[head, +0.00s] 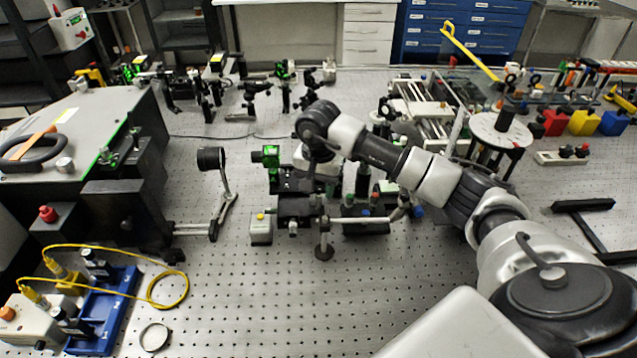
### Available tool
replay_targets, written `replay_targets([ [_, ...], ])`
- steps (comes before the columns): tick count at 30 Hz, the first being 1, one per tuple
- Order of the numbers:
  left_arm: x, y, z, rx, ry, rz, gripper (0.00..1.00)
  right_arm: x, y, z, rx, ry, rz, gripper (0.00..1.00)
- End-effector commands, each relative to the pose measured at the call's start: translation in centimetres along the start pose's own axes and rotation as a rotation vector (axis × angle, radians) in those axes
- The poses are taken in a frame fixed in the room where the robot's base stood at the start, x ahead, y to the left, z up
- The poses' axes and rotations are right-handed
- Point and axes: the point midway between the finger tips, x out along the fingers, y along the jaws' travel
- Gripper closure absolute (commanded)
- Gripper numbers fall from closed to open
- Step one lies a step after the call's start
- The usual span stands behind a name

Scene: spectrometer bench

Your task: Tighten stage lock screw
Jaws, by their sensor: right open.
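A dark stage assembly (298,208) stands on the perforated bench near the middle of the head view, with small knobs at its front. Which of these is the lock screw is too small to tell. My right arm reaches in from the right, and its wrist bends down over the stage. My right gripper (322,182) is open, pointing down just above or at the back of the stage. Its fingertips blend with the dark parts, so I cannot tell whether they touch anything. My left gripper is not in view.
A green-lit block (271,157) stands at the stage's left, and a round black mount (211,158) on a jointed arm further left. A blue tray (103,308) with a yellow cable is front left.

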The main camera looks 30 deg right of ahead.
Motion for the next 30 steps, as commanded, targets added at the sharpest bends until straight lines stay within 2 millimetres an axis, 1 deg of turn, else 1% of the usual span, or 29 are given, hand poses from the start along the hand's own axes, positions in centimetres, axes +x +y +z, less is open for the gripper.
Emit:
replay_targets([
  [7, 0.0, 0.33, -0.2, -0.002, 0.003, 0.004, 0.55, 0.13, -0.02, 0.01, 0.0, 0.0, -0.001, 0.56],
  [8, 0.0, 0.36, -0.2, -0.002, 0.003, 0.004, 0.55, 0.12, -0.02, 0.01, 0.0, 0.0, -0.001, 0.59],
  [15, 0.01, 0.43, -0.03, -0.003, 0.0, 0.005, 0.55, 0.09, -0.02, 0.01, 0.0, 0.0, -0.001, 0.96],
  [16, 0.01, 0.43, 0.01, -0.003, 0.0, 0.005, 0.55, 0.08, -0.02, 0.01, 0.0, 0.0, -0.001, 1.0],
  [23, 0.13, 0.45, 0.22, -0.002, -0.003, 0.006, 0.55, 0.09, -0.02, 0.0, 0.011, 0.0, -0.001, 1.0],
  [30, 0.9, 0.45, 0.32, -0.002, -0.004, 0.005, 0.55, 0.21, -0.03, 0.0, 0.099, 0.0, -0.002, 1.0],
])
